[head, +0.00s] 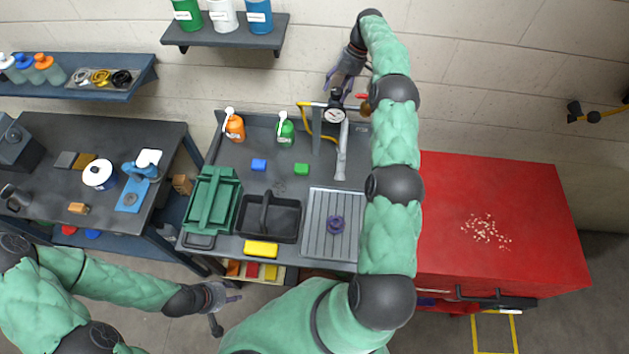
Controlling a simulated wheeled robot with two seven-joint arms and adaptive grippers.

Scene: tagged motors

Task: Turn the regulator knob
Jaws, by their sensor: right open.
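The air regulator (334,115) is fixed at the back edge of the workbench and has a round white gauge. A dark part (337,95) on its top looks like the knob. A yellow hose runs from its left side, and a small red part (361,96) shows at its right. My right gripper (336,83) is open just above and behind the regulator. Its fingers point down left, and I cannot tell if they touch the knob. My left gripper (229,311) is open and empty, low in front of the bench.
The bench holds a green crate (232,205), a black tray (268,235), spray bottles and small blocks. A red cabinet (540,240) stands right. A wall shelf (225,38) is at upper left.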

